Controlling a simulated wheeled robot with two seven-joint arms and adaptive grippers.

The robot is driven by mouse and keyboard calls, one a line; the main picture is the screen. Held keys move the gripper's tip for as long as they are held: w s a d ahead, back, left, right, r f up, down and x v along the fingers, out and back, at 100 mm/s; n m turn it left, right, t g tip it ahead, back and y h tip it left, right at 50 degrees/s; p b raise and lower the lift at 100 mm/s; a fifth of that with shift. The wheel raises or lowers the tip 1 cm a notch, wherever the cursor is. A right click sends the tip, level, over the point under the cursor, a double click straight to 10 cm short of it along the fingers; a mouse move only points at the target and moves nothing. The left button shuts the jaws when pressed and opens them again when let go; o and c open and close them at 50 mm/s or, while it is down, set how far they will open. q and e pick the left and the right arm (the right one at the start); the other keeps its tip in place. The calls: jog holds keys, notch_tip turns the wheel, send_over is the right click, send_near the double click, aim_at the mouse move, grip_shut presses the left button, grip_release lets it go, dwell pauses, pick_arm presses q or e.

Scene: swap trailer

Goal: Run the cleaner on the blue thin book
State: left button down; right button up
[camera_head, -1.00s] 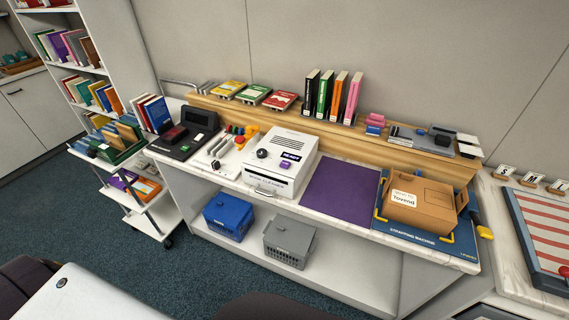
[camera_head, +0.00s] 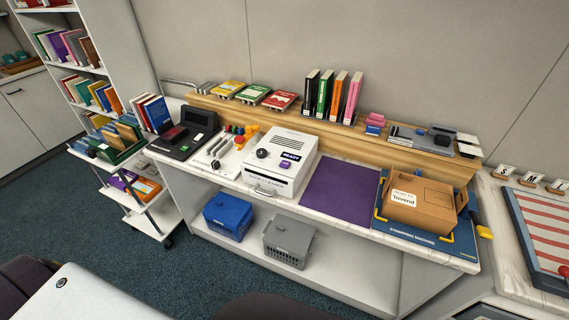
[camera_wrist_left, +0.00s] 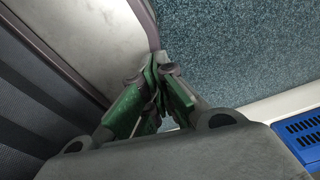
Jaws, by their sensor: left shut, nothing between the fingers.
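The white cleaner machine (camera_head: 279,163) stands on the counter, its front closed. Its small dark display (camera_head: 291,156) reads READY. A black knob and a purple button are on its top and a handle is on its front. Several upright books stand at the counter's left end, among them a blue one (camera_head: 158,116); I cannot tell whether it is the thin blue book. No book shows on the cleaner, and its inside is hidden. My left gripper (camera_wrist_left: 155,78) is shut and empty in the left wrist view, above the floor and away from the counter. My right gripper is not in view.
A purple mat (camera_head: 339,190) lies bare right of the cleaner. A cardboard box (camera_head: 417,207) sits on the strapping machine. A blue crate (camera_head: 228,216) and a grey crate (camera_head: 289,241) stand on the lower shelf. A book trolley (camera_head: 118,193) is at left.

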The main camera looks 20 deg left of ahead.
pick_arm(q)
jog(key=w+r+m+t+p, duration=0.1)
jog(key=w+r, duration=0.2)
jog(key=w, duration=0.4)
jog(key=w+r+m+t+p, duration=0.1)
jog(key=w+r, duration=0.3)
jog(key=w, duration=0.3)
jog(key=w+r+m+t+y+p, duration=0.25)
jog(key=w+r+t+p, duration=0.2)
jog(key=w+r, duration=2.3)
jog(key=w+d+r+m+t+p, duration=0.1)
jog(key=w+r+m+t, duration=0.15)
jog(key=r, duration=1.05)
jog(key=w+d+r+m+t+h+p, duration=0.15)
jog(key=w+r+t, duration=0.25)
jog(key=r, duration=0.9)
jog(key=w+d+r+m+t, duration=0.1)
jog(key=w+r+m+t, duration=0.25)
jog(key=r, duration=0.95)
jog(key=w+d+r+m+g+h, duration=0.3)
jog(key=d+r+m+h, duration=0.95)
jog(key=m, duration=1.05)
jog(key=w+a+f+m+g+y, duration=0.4)
jog(key=a+f+m+g+y, duration=0.2)
jog(key=a+f+m, duration=0.5)
jog(key=shift+w+a+m+g+y+p, duration=0.25)
jog(key=shift+m+g+y+p, duration=0.25)
jog(key=shift+m, duration=0.7)
